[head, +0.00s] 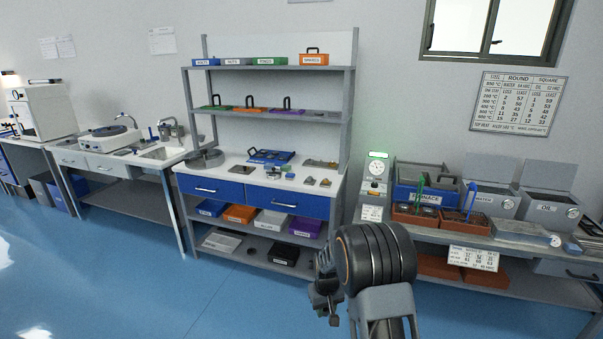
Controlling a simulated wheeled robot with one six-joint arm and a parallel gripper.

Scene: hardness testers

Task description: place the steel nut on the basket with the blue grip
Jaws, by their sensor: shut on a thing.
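My gripper (327,299) hangs in front of the right table, low in the middle of the view. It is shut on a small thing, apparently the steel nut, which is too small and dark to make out. The basket with the blue grip (465,221) stands on the right table, its blue grip (470,196) upright. A basket with a green grip (415,214) stands just left of it. My gripper is left of and in front of both baskets, apart from them.
A shelf bench (255,190) with small parts and a blue tray (270,157) stands left. The blue floor in front is clear.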

